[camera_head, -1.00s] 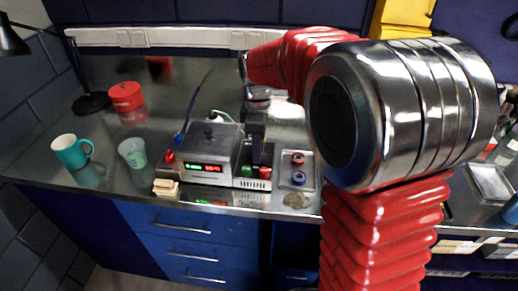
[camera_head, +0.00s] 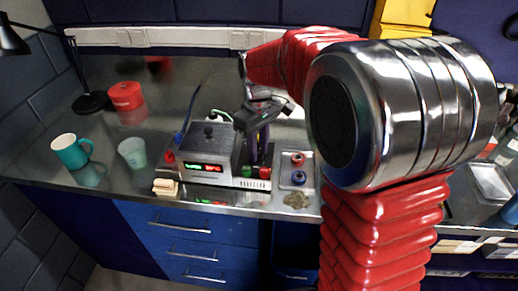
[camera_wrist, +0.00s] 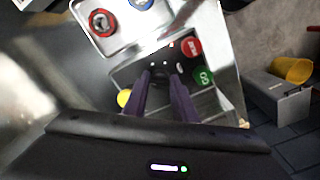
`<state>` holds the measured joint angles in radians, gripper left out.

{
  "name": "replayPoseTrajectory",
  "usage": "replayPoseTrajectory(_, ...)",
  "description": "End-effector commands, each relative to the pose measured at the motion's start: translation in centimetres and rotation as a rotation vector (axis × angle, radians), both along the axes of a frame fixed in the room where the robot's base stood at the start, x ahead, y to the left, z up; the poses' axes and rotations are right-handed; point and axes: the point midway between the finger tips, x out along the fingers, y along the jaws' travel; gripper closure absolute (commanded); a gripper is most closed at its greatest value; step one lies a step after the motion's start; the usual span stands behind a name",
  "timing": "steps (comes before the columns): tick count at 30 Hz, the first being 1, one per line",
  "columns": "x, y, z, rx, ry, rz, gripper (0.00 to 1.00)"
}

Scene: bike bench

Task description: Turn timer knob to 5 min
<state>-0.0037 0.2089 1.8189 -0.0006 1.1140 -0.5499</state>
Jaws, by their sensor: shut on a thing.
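The timer box (camera_wrist: 213,104) has a dark top panel with white marks, a red button (camera_wrist: 191,47) and a green button (camera_wrist: 203,77). It also shows in the head view (camera_head: 251,183), against the right side of a grey instrument. The timer knob (camera_wrist: 163,69) is dark and round, and lies between the tips of my purple fingers. My gripper (camera_wrist: 166,80) is shut on it from above. In the head view my gripper (camera_head: 259,155) stands over the box and hides the knob. I cannot read the knob's pointer or setting.
The grey instrument (camera_head: 208,147) has lit green and red displays. A metal tray (camera_head: 312,176) with a red and a blue ring lies close to the right of the timer.

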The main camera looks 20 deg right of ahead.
Motion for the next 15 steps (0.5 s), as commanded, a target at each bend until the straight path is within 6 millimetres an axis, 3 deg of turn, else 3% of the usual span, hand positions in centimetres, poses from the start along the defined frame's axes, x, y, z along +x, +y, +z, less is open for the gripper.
replayPoseTrajectory(15,-0.02,0.05,0.01,0.001,0.001,-0.490,0.98)
